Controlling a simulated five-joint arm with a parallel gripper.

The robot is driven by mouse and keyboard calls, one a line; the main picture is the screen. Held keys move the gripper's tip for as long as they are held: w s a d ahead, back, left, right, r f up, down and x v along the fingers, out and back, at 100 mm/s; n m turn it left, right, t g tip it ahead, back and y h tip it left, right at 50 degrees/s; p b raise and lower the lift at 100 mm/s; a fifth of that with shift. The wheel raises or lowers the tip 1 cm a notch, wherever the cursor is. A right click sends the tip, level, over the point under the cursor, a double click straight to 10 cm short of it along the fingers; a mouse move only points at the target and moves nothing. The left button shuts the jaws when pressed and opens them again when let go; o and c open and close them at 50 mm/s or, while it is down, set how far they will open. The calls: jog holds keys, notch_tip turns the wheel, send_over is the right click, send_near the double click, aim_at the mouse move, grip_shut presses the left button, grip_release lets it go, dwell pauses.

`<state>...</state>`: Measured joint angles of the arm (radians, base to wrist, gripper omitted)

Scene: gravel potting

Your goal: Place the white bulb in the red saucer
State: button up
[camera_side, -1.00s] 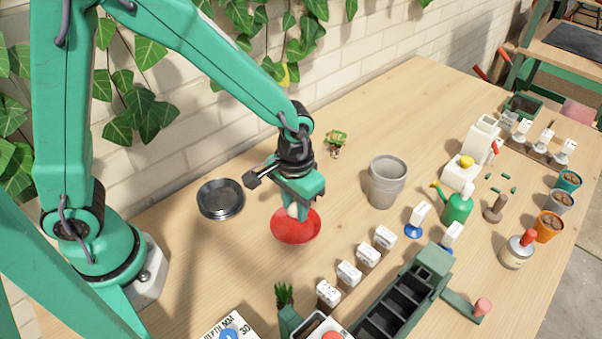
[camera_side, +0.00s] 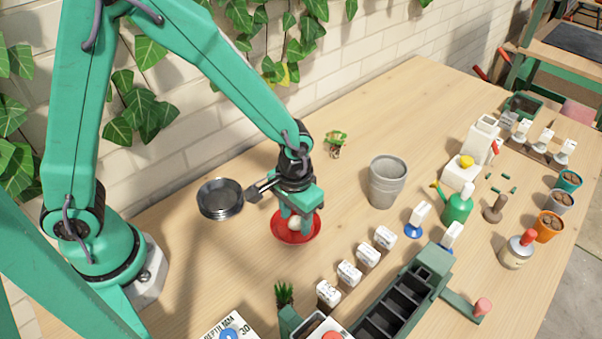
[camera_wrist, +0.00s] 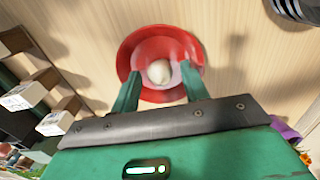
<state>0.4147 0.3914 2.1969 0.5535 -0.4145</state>
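The white bulb (camera_wrist: 159,72) lies in the red saucer (camera_wrist: 130,52), near the middle of its floor in the wrist view. The saucer also shows in the side view (camera_side: 280,232), on the wooden table below my gripper (camera_side: 297,222). In the wrist view my gripper (camera_wrist: 160,74) is open, with one green finger on each side of the bulb and a visible gap to each. The fingertips are low over the saucer. In the side view the fingers partly hide the bulb.
A stack of dark round saucers (camera_side: 220,199) stands left of the red saucer. A grey pot (camera_side: 387,182) stands to its right. Several white labelled blocks (camera_side: 349,273) stand in front, near a green compartment tray (camera_side: 437,261). Bare table surrounds the red saucer.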

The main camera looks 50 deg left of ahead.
aim_at(295, 217)
jog(key=shift+o, duration=0.4)
jog(key=shift+r, duration=3.55)
jog(key=shift+a+r, duration=0.25)
jog(key=shift+r, duration=0.15)
jog(key=s+a+r+t, duration=0.5)
jog(key=s+a+r, duration=0.5)
jog(key=a+r, duration=0.4)
jog(key=shift+s+r+t, duration=0.25)
jog(key=shift+r+t, duration=0.05)
jog(key=shift+r, duration=0.3)
